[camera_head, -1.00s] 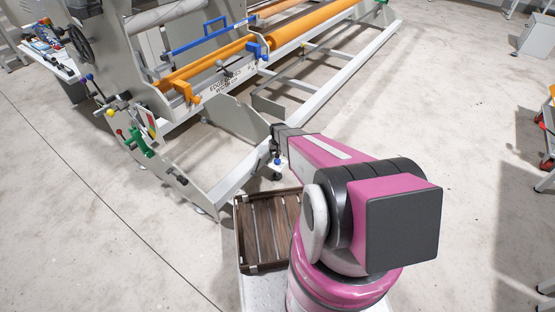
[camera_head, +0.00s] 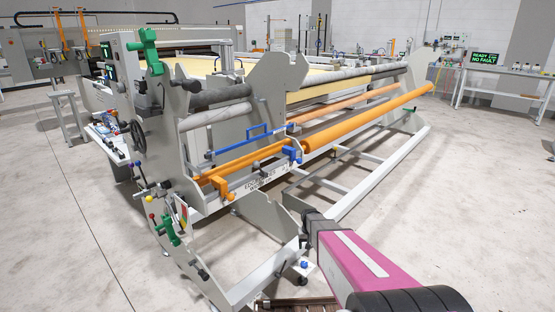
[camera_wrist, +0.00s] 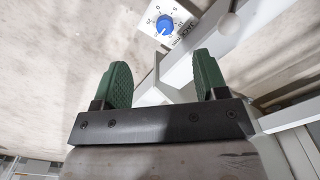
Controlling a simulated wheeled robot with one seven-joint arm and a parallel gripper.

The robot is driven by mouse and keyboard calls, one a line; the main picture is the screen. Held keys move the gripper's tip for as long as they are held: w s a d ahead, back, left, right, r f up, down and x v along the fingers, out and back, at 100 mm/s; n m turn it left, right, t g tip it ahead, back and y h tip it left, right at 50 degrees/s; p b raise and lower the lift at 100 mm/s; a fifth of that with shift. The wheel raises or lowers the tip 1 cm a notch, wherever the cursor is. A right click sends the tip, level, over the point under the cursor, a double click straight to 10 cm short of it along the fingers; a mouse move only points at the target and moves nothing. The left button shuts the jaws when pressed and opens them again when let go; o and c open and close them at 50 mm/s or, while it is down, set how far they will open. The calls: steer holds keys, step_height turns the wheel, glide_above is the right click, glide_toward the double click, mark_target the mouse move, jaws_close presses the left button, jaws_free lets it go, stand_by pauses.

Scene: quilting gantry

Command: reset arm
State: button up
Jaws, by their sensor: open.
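My gripper (camera_wrist: 162,82) shows in the wrist view with its two green fingers spread apart and nothing between them. Beyond the fingers is a light grey frame part, and past it a white plate with a blue dial knob (camera_wrist: 165,24) ringed by numbers. In the head view my pink arm reaches from the lower right toward the low front corner of the gantry frame (camera_head: 270,277). My fingers cannot be made out clearly in that view.
The quilting gantry (camera_head: 330,140) with orange rollers (camera_head: 370,118) fills the middle. A slatted wooden tray (camera_head: 296,302) shows at the bottom edge. A table with a green-lettered screen (camera_head: 486,58) stands at the back right. The floor at right is clear.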

steer(key=s+r, duration=2)
steer(key=r, duration=0.1)
steer(key=shift+s, duration=0.25)
